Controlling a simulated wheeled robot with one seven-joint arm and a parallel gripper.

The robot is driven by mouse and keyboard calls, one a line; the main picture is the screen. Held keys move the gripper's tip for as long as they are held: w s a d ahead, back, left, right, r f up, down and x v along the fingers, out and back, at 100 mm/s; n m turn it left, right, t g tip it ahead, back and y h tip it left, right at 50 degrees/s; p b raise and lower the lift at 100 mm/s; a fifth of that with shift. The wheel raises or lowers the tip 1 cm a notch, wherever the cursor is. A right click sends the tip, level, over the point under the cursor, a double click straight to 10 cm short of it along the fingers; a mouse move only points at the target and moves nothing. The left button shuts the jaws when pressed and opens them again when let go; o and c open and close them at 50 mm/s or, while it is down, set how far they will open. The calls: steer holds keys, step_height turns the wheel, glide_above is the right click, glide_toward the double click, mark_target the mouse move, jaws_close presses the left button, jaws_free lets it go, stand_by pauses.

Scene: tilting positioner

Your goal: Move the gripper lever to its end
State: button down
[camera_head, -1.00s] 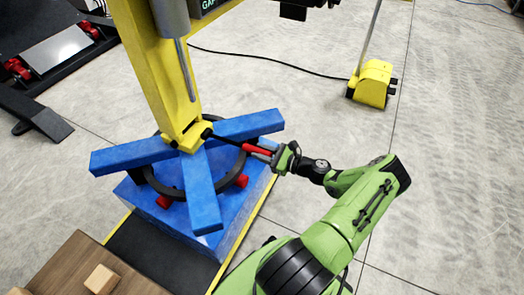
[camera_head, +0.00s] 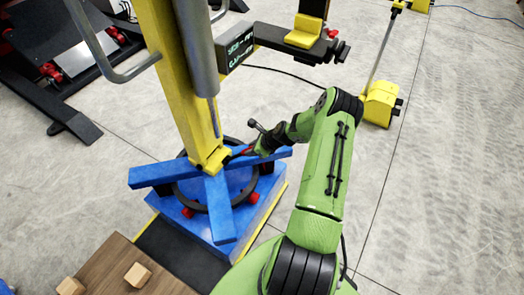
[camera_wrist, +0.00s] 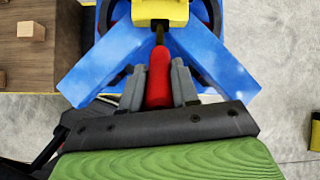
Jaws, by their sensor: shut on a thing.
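The lever has a red grip (camera_wrist: 159,78) on a dark rod that enters the foot of the yellow column (camera_head: 205,150). In the wrist view the red grip lies between the two grey fingers of my gripper (camera_wrist: 159,88), which are shut on it. In the head view my gripper (camera_head: 258,146) is at the right of the column's foot, and only a little red of the grip shows beside it. The blue positioner base (camera_head: 222,222) with its crossed blue arms and dark ring sits below. My wrist hides part of the lever in the head view.
A display box (camera_head: 235,46) with green text is fixed beside the column, near a dark arm with a yellow block (camera_head: 303,32). A wooden table (camera_head: 110,265) with small blocks stands at the lower left. A yellow floor unit (camera_head: 379,103) stands at the right on open concrete.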

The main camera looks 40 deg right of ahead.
steer(key=w+a+r+g+h, duration=0.1)
steer(key=w+a+r+g, duration=0.1)
steer(key=w, duration=0.5)
step_height(320, 180, up, 2)
steer(key=shift+w+a+r+g, duration=0.15)
steer(key=shift+a+g, duration=0.15)
steer(key=shift+g, duration=0.6)
steer(key=c, duration=0.8)
jaws_free()
steer(key=shift+w, duration=0.1)
steer(key=shift+c, duration=0.2)
steer(key=s+d, duration=0.4)
steer(key=s, duration=0.7)
steer(key=shift+s+r+b, duration=0.35)
steer(key=shift+s+r, duration=0.05)
steer(key=shift+r, duration=0.05)
